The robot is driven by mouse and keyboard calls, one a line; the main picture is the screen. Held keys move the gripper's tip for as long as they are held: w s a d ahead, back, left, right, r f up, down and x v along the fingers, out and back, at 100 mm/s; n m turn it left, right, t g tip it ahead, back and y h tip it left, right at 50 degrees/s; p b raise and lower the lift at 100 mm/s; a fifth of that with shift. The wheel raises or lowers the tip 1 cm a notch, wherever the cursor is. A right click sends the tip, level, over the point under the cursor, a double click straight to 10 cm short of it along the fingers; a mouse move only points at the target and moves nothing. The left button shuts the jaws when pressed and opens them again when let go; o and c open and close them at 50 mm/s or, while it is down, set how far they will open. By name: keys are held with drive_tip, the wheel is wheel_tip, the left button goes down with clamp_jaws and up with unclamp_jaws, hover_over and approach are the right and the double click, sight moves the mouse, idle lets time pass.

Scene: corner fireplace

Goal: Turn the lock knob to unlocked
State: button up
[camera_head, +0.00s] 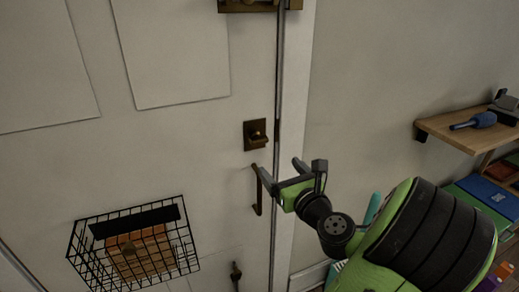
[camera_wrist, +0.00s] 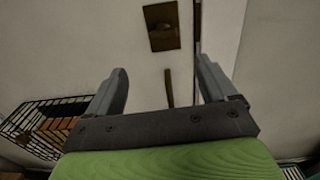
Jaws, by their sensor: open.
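The lock knob (camera_head: 258,137) is a small dark bronze knob on a rectangular plate on the white door, near its right edge. It also shows in the wrist view (camera_wrist: 162,27), ahead of and above the fingers. My gripper (camera_head: 283,168) is open and empty, below and to the right of the knob and apart from it. In the wrist view its two grey fingers (camera_wrist: 162,78) stand wide apart. A bronze pull handle (camera_head: 257,190) is just below the knob; its lower part is hidden behind my gripper in the wrist view.
A black wire basket (camera_head: 185,250) with orange-brown contents hangs low on the door. A bronze fitting (camera_head: 246,5) is at the door's top edge in view. A wooden shelf (camera_head: 448,126) with a blue object (camera_head: 474,121) is on the right wall. The door around the knob is clear.

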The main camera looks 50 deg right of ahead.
sight(261, 141)
drive_tip(key=shift+m, duration=0.3)
drive_tip(key=p+x, duration=0.2)
drive_tip(key=x, duration=0.3)
drive_tip(key=p+x, duration=0.2)
drive_tip(key=x, duration=0.3)
drive_tip(key=p+x, duration=0.1)
drive_tip(key=x, duration=0.4)
drive_tip(key=shift+w+d+r+p, duration=0.15)
drive_tip(key=shift+d+r+p, duration=0.15)
drive_tip(key=shift+d+p, duration=0.15)
drive_tip(key=c, duration=1)
drive_tip(key=shift+o, duration=0.2)
